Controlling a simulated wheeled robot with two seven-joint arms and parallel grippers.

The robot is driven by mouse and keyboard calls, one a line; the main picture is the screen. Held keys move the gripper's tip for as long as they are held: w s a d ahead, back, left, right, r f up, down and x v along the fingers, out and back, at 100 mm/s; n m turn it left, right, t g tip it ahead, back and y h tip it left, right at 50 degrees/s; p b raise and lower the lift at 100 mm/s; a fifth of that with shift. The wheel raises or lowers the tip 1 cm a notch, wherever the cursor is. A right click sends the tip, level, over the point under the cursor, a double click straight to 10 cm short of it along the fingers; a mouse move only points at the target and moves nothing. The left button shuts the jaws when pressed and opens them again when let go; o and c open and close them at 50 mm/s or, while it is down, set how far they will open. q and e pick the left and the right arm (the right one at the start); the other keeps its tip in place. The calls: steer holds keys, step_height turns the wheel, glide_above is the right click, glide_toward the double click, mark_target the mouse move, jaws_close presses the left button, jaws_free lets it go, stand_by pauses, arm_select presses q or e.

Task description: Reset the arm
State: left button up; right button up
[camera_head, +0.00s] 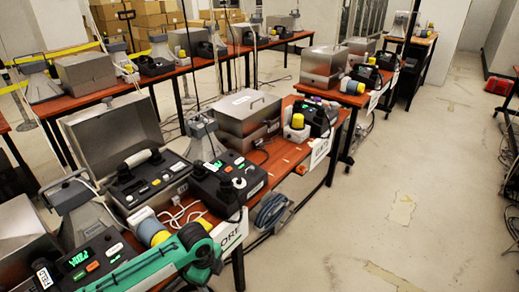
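A teal arm with dark bands, which looks like mine, reaches in from the bottom left over the front table. It ends in a dark rounded joint near the table's front edge. No gripper fingers show on it, so whether my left gripper is open or shut is hidden. My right arm and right gripper are out of the picture. Black phone consoles with lit buttons stand on the table: one (228,178) is at the middle, and one with a white handset (143,158) lies before an open silver case (115,130).
The long brown table (285,158) runs away from me and carries closed silver cases (243,112), yellow-topped cylinders (297,121) and cables. A white sign (231,234) hangs at its front edge. More loaded tables stand behind. The grey floor (415,175) at right is largely clear.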

arm_select(q)
steer(key=s+a+f+n+t, duration=0.1)
steer(key=a+f+n, duration=0.3)
steer(key=f, duration=0.7)
steer(key=s+a+f+n+t, duration=0.1)
steer(key=f+n, duration=0.5)
steer(key=f, duration=0.5)
steer(key=s+a+f+n, duration=0.3)
steer(key=s+f, duration=0.5)
steer(key=f, duration=0.1)
steer(key=s+a+f+n, duration=0.1)
steer(key=s+f, duration=0.4)
steer(key=s, duration=0.7)
steer(key=s+a+f+n+g, duration=0.1)
steer(key=s+f, duration=0.4)
steer(key=s, duration=0.7)
steer(key=s+a+f+n+y, duration=0.1)
steer(key=s+f+n, duration=0.4)
steer(key=s, duration=0.7)
steer(key=shift+a+f+g, duration=0.3)
steer(key=shift+a+g, duration=0.1)
steer(key=shift+a, duration=0.3)
